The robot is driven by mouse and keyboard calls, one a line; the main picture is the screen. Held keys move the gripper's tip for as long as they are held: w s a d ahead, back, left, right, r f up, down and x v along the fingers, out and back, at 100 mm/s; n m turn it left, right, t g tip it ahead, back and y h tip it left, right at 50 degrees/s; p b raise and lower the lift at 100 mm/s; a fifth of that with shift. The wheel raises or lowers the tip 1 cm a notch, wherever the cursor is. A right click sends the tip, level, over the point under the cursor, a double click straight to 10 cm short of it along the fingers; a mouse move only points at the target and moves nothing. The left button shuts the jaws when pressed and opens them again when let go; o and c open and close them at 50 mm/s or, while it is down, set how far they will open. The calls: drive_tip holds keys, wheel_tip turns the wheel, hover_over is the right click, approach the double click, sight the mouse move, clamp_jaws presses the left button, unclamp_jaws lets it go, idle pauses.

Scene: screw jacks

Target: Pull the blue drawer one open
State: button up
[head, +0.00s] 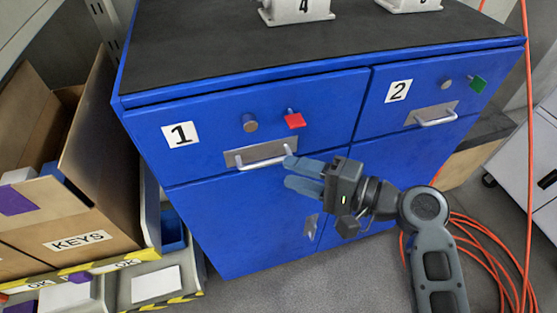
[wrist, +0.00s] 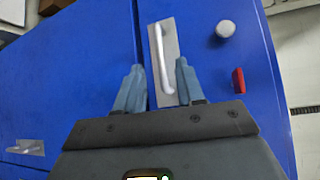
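Blue drawer one (head: 215,138) is the upper left drawer of the cabinet in the head view, marked with a white "1" label (head: 180,134). Its front looks flush with the cabinet, so it is shut. It has a silver bar handle (head: 250,165) on a grey plate, which shows in the wrist view (wrist: 161,50) too. My gripper (head: 288,172) is at the right end of this handle. In the wrist view, its fingers (wrist: 158,68) are apart, one on each side of the bar, with gaps visible. Whether a finger touches the bar is unclear.
A round knob (head: 249,123) and a red tab (head: 294,120) sit above the handle. Drawer two (head: 372,112) is to the right. A cardboard "KEYS" box (head: 100,200) stands left of the cabinet. Orange cables (head: 490,240) lie on the floor at right.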

sight(266, 165)
drive_tip(key=shift+x, duration=3.05)
clamp_jaws()
